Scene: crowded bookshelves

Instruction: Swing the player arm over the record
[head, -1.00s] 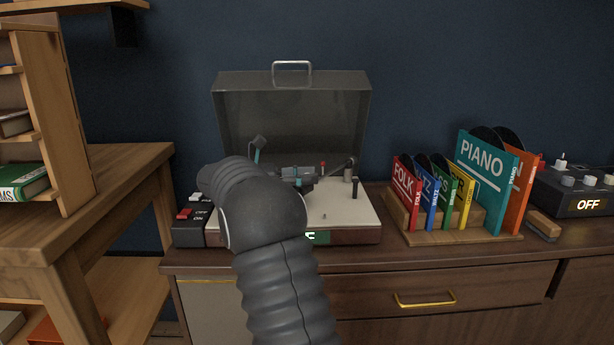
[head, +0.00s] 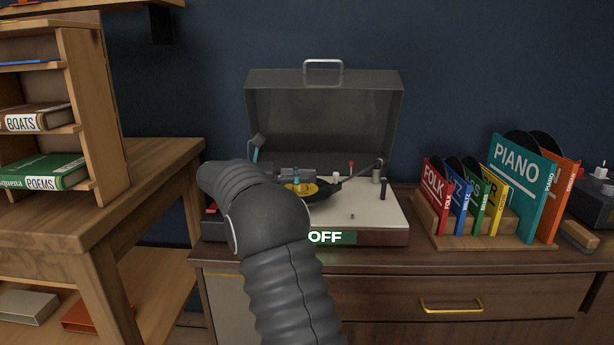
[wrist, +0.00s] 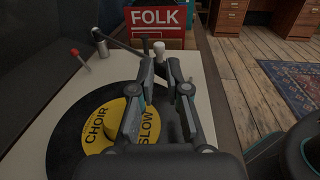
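The record player (head: 370,212) stands open on the cabinet, and its front display reads OFF. A black record with a yellow label (wrist: 105,122) reading CHOIR SLOW lies on its platter; part of it also shows in the head view (head: 302,190). The dark player arm (wrist: 122,47) runs from its pivot (wrist: 98,37) at the far corner toward my gripper; its free end is hidden behind the fingers. My gripper (wrist: 162,66) is over the record's edge with its fingertips apart. I see nothing clearly held between them. Contact with the player arm cannot be told.
A red-topped lever (wrist: 77,56) and a pale-topped post (wrist: 159,47) stand on the deck. The raised lid (head: 325,115) is behind. A record rack (head: 465,240) is to the right, and a wooden shelf (head: 85,120) to the left.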

